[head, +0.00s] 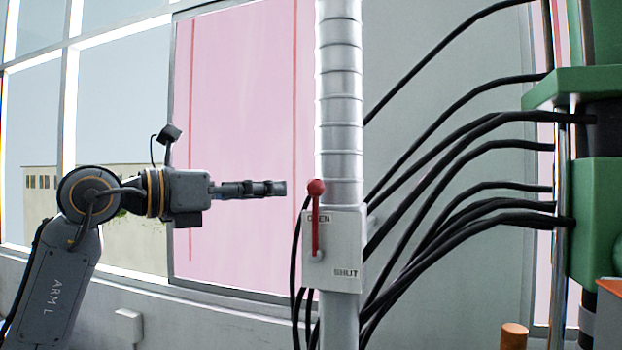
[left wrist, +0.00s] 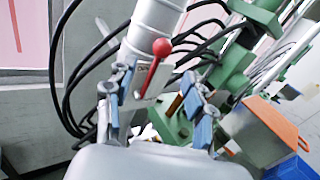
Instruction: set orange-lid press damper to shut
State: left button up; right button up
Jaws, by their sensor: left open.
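The damper is a grey box (head: 345,262) on a vertical silver duct (head: 339,110) in the head view, marked OPEN above and SHUT at lower right. Its red lever (head: 316,225) with a round red knob (head: 316,187) points straight up at OPEN. My left gripper (head: 284,188) is level, left of the knob and apart from it. In the left wrist view its blue-padded fingers (left wrist: 158,112) are spread open, with the red lever (left wrist: 150,75) showing between and beyond them. The orange lid (left wrist: 278,120) tops a grey box at right in the wrist view. My right gripper is not in view.
Several black cables (head: 470,125) run from behind the duct to a green press (head: 597,200) at right. A black cable (head: 295,260) hangs left of the damper box. The space between my left gripper and the lever looks clear. A blue bin (left wrist: 292,168) shows at lower right.

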aim_at(307, 187)
pick_arm(q)
jog(key=p+x, duration=0.2)
jog(key=x, duration=0.2)
jog(key=p+x, duration=0.2)
jog(key=x, duration=0.3)
jog(key=shift+w+d+r+p, duration=0.2)
jog(key=shift+d+p, duration=0.1)
jog(key=shift+p, duration=0.1)
jog(key=shift+w+d+f, duration=0.15)
jog(key=shift+d, duration=0.25)
jog(key=c, duration=1)
grip_shut()
